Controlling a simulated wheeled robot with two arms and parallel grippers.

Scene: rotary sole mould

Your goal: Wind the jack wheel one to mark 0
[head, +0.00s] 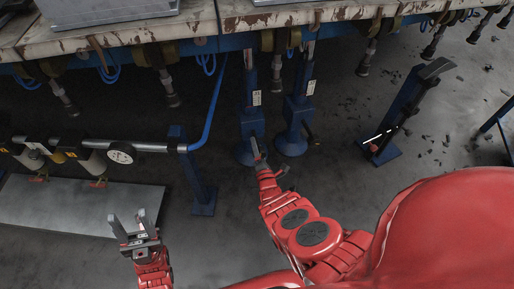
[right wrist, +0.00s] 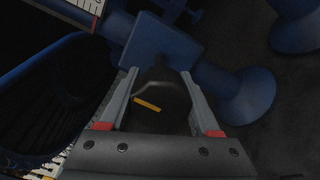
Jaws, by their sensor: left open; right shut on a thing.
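Two blue jacks stand side by side under the bench in the head view, the left jack (head: 250,118) and the right jack (head: 294,112). Each has a white scale plate, the left plate (head: 257,98) and the right plate (head: 310,88); their marks are too small to read. My right gripper (head: 258,150) is low at the left jack. In the right wrist view its fingers (right wrist: 160,95) are either side of a dark part with a yellow mark (right wrist: 147,104), apparently the jack wheel, in front of a blue block (right wrist: 160,45). My left gripper (head: 137,224) is open and empty.
A round gauge (head: 121,152) on a pipe and a grey plate (head: 75,205) are at the left. A blue post (head: 200,180) stands left of the jacks. A blue stand with a black lever (head: 405,108) is at the right. The bench edge (head: 200,42) overhangs the jacks.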

